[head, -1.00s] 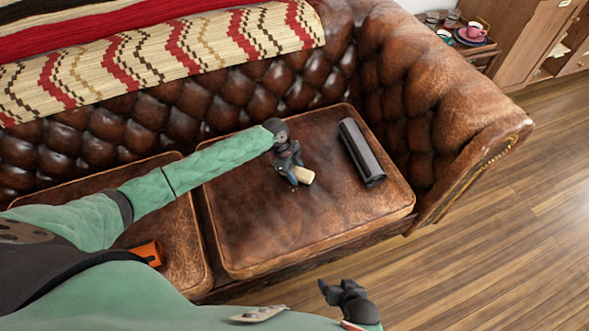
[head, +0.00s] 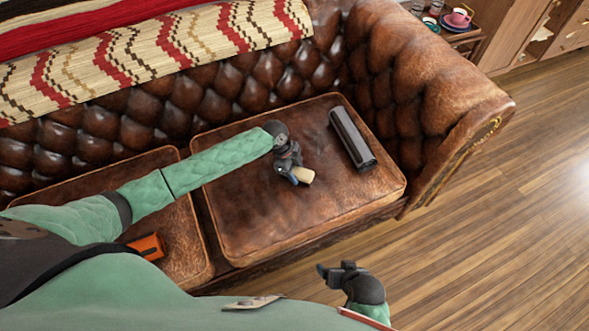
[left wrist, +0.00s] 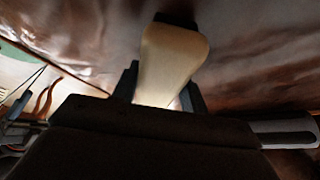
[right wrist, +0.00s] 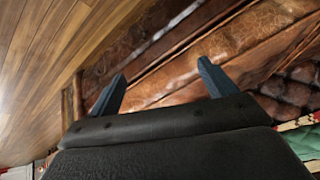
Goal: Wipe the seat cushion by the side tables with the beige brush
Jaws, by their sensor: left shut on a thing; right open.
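The brown leather seat cushion (head: 270,205) nearest the side table fills the right part of the sofa seat in the head view. The beige brush (head: 303,174) is at its middle, and its pale end also shows large in the left wrist view (left wrist: 172,62). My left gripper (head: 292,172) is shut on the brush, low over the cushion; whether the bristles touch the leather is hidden. My right gripper (head: 322,271) is in front of the sofa, over the floor. In the right wrist view its two fingers (right wrist: 160,88) are apart with nothing between them.
A dark cylindrical case (head: 352,139) lies on the cushion, right of the brush. An orange object (head: 147,246) is on the left cushion. The sofa arm (head: 430,90) rises at right. A side table with cups (head: 458,18) stands beyond. Wooden floor (head: 480,240) is open.

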